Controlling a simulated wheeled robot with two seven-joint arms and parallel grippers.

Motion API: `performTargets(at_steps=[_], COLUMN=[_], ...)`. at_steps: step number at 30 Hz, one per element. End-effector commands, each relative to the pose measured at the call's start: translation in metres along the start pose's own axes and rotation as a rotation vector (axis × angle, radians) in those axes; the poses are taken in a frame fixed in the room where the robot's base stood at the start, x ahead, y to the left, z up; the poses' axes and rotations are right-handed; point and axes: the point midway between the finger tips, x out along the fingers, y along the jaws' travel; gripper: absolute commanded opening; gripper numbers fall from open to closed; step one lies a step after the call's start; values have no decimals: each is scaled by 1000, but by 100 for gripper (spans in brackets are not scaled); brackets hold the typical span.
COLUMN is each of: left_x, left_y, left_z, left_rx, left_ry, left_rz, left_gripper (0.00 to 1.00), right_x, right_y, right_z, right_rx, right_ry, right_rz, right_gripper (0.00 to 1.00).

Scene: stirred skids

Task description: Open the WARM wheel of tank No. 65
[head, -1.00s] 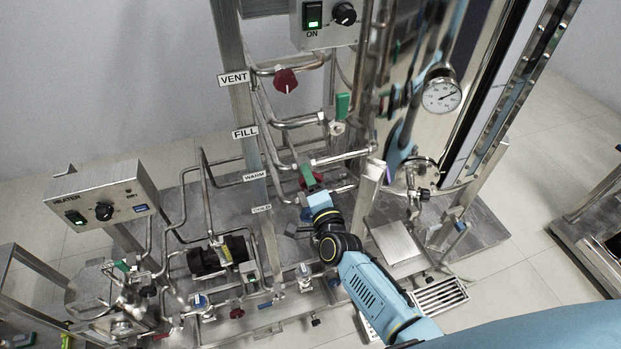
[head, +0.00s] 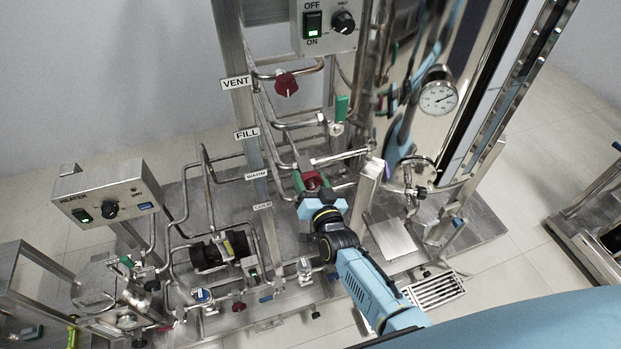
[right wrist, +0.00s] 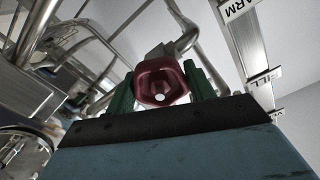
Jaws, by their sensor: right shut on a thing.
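The red WARM wheel (head: 313,180) sits on the pipe line level with the WARM label (head: 257,175) in the head view. My right gripper (head: 312,186) is shut on this wheel, its green fingers on either side of it. The WARM label is partly seen there too (right wrist: 236,8). The wheel's stem is partly hidden behind it. My left gripper is not in view. No tank number is readable.
Another red wheel (head: 286,84) sits higher, near the VENT label (head: 236,83). A green-handled valve (head: 341,108) and a dial gauge (head: 438,97) are near the tank. The heater box (head: 108,193) stands at left. Pipes and a steel post (head: 366,197) crowd my right gripper.

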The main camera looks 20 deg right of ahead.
Motion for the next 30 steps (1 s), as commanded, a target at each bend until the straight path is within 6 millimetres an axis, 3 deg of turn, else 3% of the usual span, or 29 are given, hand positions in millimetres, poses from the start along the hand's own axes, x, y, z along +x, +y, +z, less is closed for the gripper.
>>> performTargets(at_steps=[12, 28, 29, 30], left_x=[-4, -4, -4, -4], left_y=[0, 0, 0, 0], left_z=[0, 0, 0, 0], left_rx=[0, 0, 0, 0], left_ry=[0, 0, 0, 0], left_rz=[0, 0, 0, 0], left_gripper=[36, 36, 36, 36], right_x=[0, 0, 0, 0], right_y=[0, 0, 0, 0], right_z=[0, 0, 0, 0], right_rx=[-184, -208, -208, -207], right_ry=[-1, 0, 0, 0], right_rz=[1, 1, 1, 0], right_gripper=[31, 31, 55, 60])
